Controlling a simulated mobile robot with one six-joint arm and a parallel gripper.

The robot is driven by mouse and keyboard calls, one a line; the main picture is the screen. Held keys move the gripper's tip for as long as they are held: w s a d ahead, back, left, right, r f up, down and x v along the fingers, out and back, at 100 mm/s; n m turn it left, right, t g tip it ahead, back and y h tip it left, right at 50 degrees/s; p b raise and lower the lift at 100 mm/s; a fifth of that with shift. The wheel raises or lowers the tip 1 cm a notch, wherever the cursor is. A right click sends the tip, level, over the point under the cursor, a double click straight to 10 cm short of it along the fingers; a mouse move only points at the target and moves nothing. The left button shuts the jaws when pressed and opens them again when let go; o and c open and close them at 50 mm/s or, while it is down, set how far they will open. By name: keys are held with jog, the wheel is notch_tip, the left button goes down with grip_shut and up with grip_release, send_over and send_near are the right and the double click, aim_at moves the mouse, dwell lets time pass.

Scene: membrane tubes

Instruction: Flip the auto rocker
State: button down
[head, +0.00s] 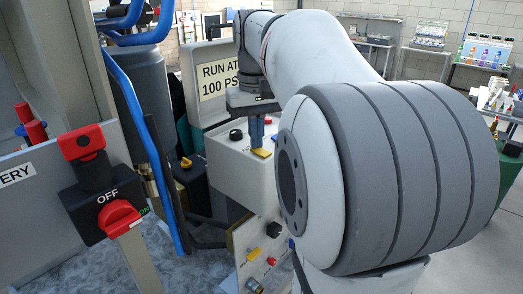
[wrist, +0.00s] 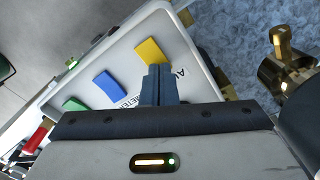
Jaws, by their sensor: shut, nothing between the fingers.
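A white control box (head: 225,165) stands in the middle of the head view, with a yellow rocker (head: 262,153) on its sloped top. In the wrist view the yellow rocker (wrist: 150,51) is in a row with a blue rocker (wrist: 108,89) and a green rocker (wrist: 75,104). Lettering beside the yellow one begins with "A"; the rest is hidden by my fingers. My gripper (head: 257,138) points down over the box, its blue fingers shut and empty. In the wrist view the fingertips (wrist: 158,67) overlap the yellow rocker's near edge; I cannot tell whether they touch.
A black knob (head: 236,134) sits on the box top. A "RUN AT 100 PSI" sign (head: 221,77) stands behind. A blue bent pipe (head: 145,140) and a red-handled OFF switch (head: 105,205) are at left. A brass fitting (wrist: 283,70) is right of the box in the wrist view.

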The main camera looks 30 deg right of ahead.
jog(key=shift+f, duration=0.2)
notch_tip(320, 180, up, 7)
jog(key=p, duration=0.6)
jog(key=shift+r, duration=0.1)
dwell(0.6)
